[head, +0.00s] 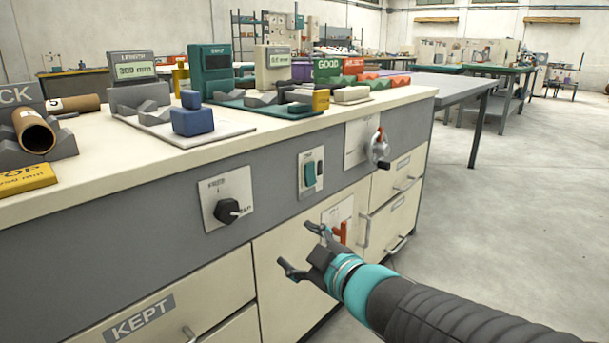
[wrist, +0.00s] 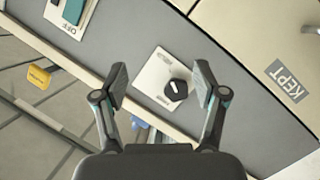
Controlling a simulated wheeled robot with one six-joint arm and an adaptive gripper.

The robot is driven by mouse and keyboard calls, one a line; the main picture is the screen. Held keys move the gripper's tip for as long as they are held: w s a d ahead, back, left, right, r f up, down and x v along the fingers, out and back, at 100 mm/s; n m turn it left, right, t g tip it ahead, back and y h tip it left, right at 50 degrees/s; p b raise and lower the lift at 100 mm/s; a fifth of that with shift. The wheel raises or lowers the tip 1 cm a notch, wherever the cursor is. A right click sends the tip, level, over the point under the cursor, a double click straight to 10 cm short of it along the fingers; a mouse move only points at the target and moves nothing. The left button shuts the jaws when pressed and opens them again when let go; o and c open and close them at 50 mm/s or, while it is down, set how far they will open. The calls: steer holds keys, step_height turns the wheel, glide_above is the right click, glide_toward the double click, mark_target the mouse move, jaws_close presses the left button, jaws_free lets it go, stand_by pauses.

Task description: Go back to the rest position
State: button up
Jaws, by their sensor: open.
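My gripper (head: 300,250) is open and empty in front of the workbench's front face, in the head view. In the wrist view its two fingers (wrist: 160,88) stand apart, with the black knob (wrist: 176,89) on its white plate showing between them. In the head view the same black knob (head: 228,211) is up and left of my gripper, and the two look apart. My arm reaches in from the lower right.
The bench top (head: 255,132) carries gauges, grey blocks and a cardboard tube (head: 34,132). The front has a teal switch (head: 310,173), a crank wheel (head: 379,148), a red lever (head: 340,232) and drawers with handles. Open floor (head: 520,200) lies to the right.

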steer(key=s+d+f+m+g+h+p, duration=0.1)
steer(key=s+d+f+m+g+h, duration=0.2)
steer(key=d, duration=0.4)
steer(key=s+d+f+m+h+p, duration=0.1)
steer(key=d+f+m+h, duration=0.2)
steer(key=d+m+h, duration=0.3)
steer(key=s+d+r+m+g+p, duration=0.2)
steer(key=s+r+p, duration=0.1)
steer(key=s, duration=0.3)
steer(key=s+d+r+m+g+p, duration=0.2)
steer(key=s+r+m+p, duration=0.1)
steer(key=s, duration=0.4)
steer(key=shift+s+d+m+p, duration=0.2)
steer(key=shift+d+m+p, duration=0.1)
steer(key=shift+d, duration=0.05)
